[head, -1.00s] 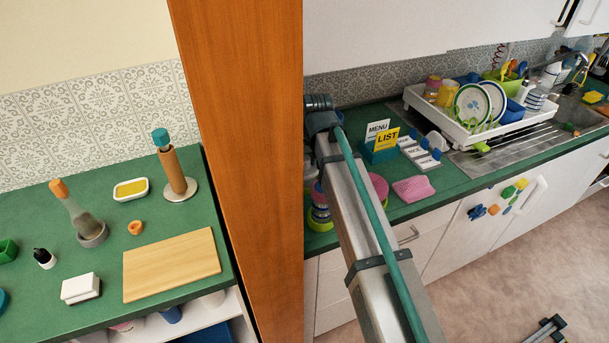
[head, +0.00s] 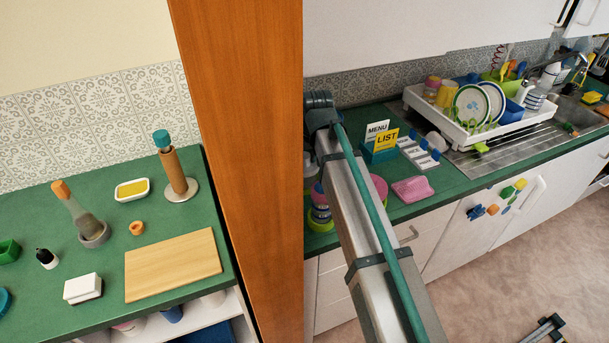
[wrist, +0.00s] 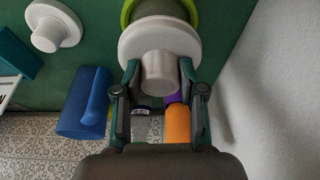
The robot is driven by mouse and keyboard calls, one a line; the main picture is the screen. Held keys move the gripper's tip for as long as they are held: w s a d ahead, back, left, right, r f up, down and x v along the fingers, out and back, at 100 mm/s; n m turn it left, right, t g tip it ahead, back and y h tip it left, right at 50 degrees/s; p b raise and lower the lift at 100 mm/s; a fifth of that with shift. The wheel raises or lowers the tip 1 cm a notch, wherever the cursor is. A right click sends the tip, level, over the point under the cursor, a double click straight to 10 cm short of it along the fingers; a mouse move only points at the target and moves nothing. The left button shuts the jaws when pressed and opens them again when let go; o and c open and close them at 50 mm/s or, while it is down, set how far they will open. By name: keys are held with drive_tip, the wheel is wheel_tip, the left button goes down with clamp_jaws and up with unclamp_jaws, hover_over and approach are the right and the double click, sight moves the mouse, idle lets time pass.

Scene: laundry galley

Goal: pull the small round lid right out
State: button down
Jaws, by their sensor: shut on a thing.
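In the wrist view a small round white lid (wrist: 160,35) with a thick white knob faces the camera. My gripper (wrist: 160,72) is shut on the knob, with one dark finger on each side. Behind the lid is a round container with a lime-green rim (wrist: 128,10). The lid covers part of that rim, and I cannot tell whether the two touch. My gripper is out of sight in the head view, where only my arm shows.
In the wrist view a second white knobbed piece (wrist: 48,28) is at upper left. A pale wall (wrist: 275,90) is at right. The head view shows a dish rack (head: 455,123).

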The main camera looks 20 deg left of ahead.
sight(305, 156)
drive_tip(key=shift+r, duration=0.25)
drive_tip(key=shift+r+p, duration=1.35)
drive_tip(key=shift+r, duration=0.55)
